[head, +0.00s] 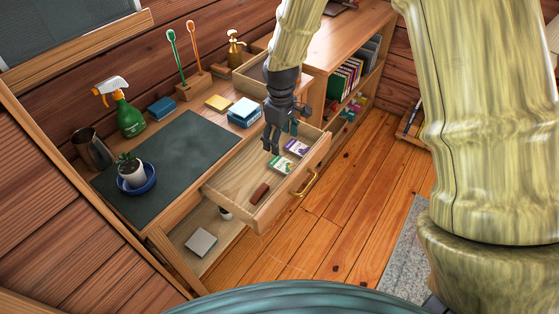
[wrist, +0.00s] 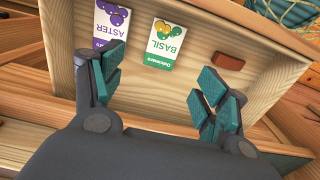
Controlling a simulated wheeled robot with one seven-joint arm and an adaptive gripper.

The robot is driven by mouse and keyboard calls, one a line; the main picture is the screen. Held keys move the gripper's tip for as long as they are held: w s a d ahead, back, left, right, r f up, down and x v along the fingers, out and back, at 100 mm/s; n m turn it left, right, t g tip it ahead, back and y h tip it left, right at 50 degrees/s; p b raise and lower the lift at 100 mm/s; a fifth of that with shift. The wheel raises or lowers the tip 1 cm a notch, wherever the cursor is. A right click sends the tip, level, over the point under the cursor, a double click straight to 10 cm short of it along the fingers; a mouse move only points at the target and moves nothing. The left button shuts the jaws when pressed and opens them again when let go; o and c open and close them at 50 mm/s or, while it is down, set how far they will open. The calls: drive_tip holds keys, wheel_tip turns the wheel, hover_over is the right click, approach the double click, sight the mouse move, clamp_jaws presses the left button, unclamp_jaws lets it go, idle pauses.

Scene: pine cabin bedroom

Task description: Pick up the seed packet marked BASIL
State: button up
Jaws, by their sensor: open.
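The BASIL seed packet (wrist: 164,46) lies flat in an open wooden drawer, white and green with yellow and green dots in the wrist view. In the head view the same packet (head: 281,164) shows just beside my gripper (head: 271,146). The ASTER packet (wrist: 111,25), white and purple, lies to its left in the wrist view; it also shows in the head view (head: 297,147). My gripper (wrist: 160,88) is open and empty above the drawer, its teal-padded fingers spread either side of the BASIL packet in the picture, apart from it.
The drawer (head: 229,184) also holds a small red-brown block (head: 260,193). The desk (head: 171,221) carries a potted plant (head: 131,172), a green spray bottle (head: 128,117) and stacked blue books (head: 244,113). A shelf of books (head: 345,79) stands right.

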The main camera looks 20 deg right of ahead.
hover_over(282, 164)
drive_tip(key=f, duration=0.2)
drive_tip(key=w+f, duration=0.1)
drive_tip(key=f, duration=0.1)
drive_tip(key=shift+d+f, duration=0.15)
drive_tip(key=shift+s+f, duration=0.3)
drive_tip(key=shift+f, duration=0.15)
drive_tip(key=shift+s+f+p, duration=0.15)
drive_tip(key=shift+f+p, duration=0.15)
drive_tip(key=shift+f, duration=1.9)
drive_tip(key=c, duration=0.9)
